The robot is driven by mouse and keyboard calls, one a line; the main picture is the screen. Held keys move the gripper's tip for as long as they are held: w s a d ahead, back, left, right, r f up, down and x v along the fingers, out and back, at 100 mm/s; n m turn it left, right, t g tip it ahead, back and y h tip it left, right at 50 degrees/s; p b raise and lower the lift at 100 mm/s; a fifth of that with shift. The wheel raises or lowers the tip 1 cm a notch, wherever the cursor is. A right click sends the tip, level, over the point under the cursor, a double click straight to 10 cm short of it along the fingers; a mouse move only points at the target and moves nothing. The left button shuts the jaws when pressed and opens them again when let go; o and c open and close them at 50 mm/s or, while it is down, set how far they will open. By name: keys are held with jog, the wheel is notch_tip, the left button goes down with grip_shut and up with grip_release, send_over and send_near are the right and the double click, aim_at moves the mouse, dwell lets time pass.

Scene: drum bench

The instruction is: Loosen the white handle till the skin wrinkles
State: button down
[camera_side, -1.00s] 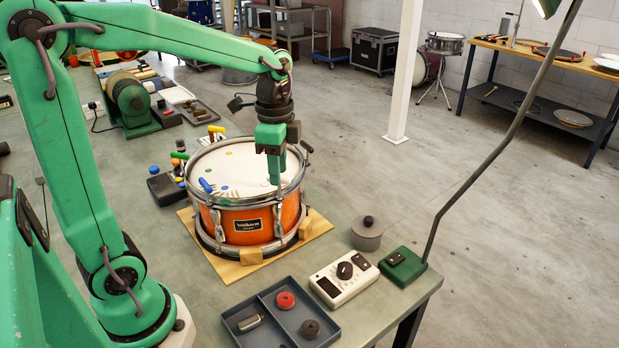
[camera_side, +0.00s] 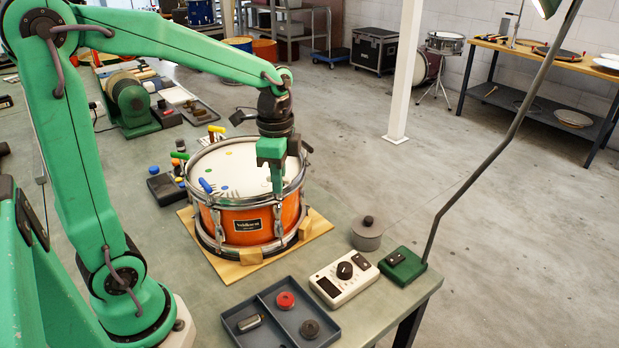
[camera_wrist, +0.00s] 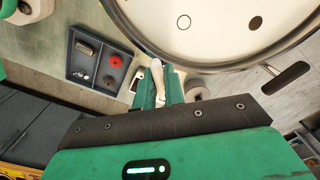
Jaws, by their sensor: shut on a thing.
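The orange drum (camera_side: 245,218) with a pale skin (camera_side: 240,165) and metal rim stands on the bench. My gripper (camera_side: 277,186) points down at the drum's front right rim in the side view. In the wrist view my gripper (camera_wrist: 157,92) is shut on the white handle (camera_wrist: 157,66), just outside the rim. My fingers hide the white handle in the side view. Blue (camera_side: 206,186), green (camera_side: 180,155) and yellow-orange (camera_side: 216,130) handles stand around the rim. Short crease-like marks show on the skin near the blue handle; the skin beside my gripper is partly hidden.
The drum sits on a wooden board (camera_side: 228,270). A grey tray (camera_side: 268,305) with small parts, a white control box (camera_side: 343,279), a green box (camera_side: 403,266) and a lidded grey pot (camera_side: 367,236) stand in front and right. A dark handle (camera_wrist: 286,78) lies farther along the rim.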

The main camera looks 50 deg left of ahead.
jog(key=shift+n, duration=0.4)
jog(key=n, duration=0.4)
jog(key=shift+r+n, duration=0.1)
jog(key=shift+n, duration=2.4)
jog(key=c, duration=1.5)
grip_release()
jog(key=shift+r, duration=3.9)
